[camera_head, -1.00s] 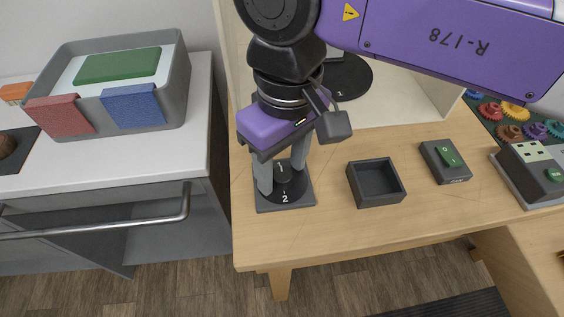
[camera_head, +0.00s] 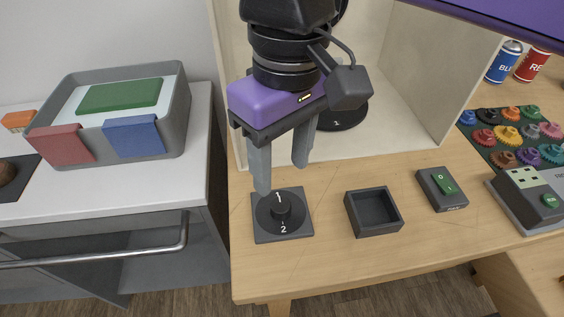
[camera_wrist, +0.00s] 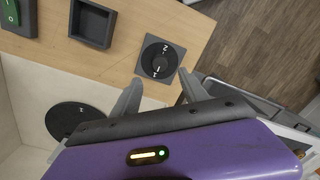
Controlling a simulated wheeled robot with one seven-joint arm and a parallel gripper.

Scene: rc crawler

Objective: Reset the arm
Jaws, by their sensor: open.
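My gripper (camera_head: 283,178) is open and empty, with its two grey fingers pointing down above the black dial (camera_head: 283,212) on the wooden table. The dial is marked 1 and 2 and sits on a dark square plate. In the wrist view, the dial (camera_wrist: 158,60) lies beyond and between the fingertips of my gripper (camera_wrist: 160,82), and the fingers look clear of it. The purple gripper body fills the lower part of the wrist view.
Right of the dial are an empty dark box (camera_head: 374,212), a green switch (camera_head: 442,189) and a tray of colored gears (camera_head: 507,135). A booth (camera_head: 400,90) with a round black disc stands behind. A grey tub (camera_head: 178,120) stands on the left counter (camera_head: 110,190).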

